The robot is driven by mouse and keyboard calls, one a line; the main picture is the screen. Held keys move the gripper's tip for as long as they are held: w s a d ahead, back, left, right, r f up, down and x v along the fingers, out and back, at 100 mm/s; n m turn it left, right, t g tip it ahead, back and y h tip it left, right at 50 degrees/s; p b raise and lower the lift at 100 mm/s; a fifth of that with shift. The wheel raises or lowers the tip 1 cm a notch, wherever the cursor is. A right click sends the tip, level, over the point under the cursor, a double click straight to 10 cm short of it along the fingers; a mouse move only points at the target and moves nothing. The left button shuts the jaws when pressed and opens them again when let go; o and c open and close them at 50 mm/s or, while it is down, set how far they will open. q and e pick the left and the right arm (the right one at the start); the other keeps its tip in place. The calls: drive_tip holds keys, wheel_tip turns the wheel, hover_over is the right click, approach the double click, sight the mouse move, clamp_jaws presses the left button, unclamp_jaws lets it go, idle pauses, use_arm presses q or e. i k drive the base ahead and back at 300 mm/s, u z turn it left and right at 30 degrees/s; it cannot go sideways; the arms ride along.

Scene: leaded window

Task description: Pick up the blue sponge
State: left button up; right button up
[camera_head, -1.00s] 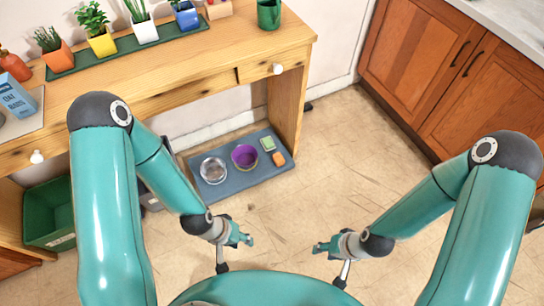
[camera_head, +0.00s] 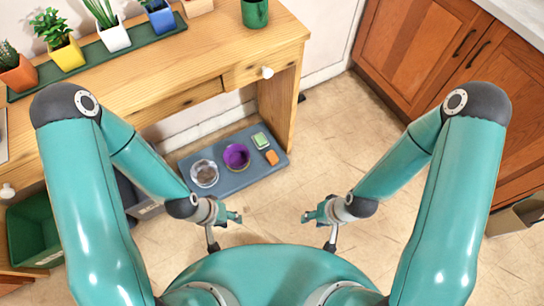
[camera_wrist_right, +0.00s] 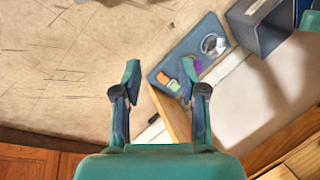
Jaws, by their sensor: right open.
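I see no blue sponge in either view. On a blue-grey mat (camera_head: 225,181) on the floor lie a small green block (camera_head: 261,140) and a small orange block (camera_head: 272,157), both perhaps sponges. Beside them are a purple bowl (camera_head: 236,156) and a clear bowl (camera_head: 204,173). My left gripper (camera_head: 237,217) is in front of the mat, apart from it, and looks open and empty. My right gripper (camera_head: 306,217) is to the right of the mat; in the right wrist view (camera_wrist_right: 128,85) its fingers are wide apart with nothing between them.
A wooden desk (camera_head: 175,85) with potted plants and a green cup (camera_head: 255,13) stands behind the mat, its leg close to the mat's right side. A green bin (camera_head: 35,228) is at left. Wooden cabinets (camera_head: 420,45) and a cardboard box (camera_head: 515,215) stand at right. Floor between is clear.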

sight(272, 158)
drive_tip(key=z, duration=0.85)
drive_tip(key=i, duration=0.15)
drive_tip(key=u, duration=3)
drive_tip(key=k, duration=0.5)
drive_tip(key=z, duration=1)
drive_tip(key=i, duration=1.15)
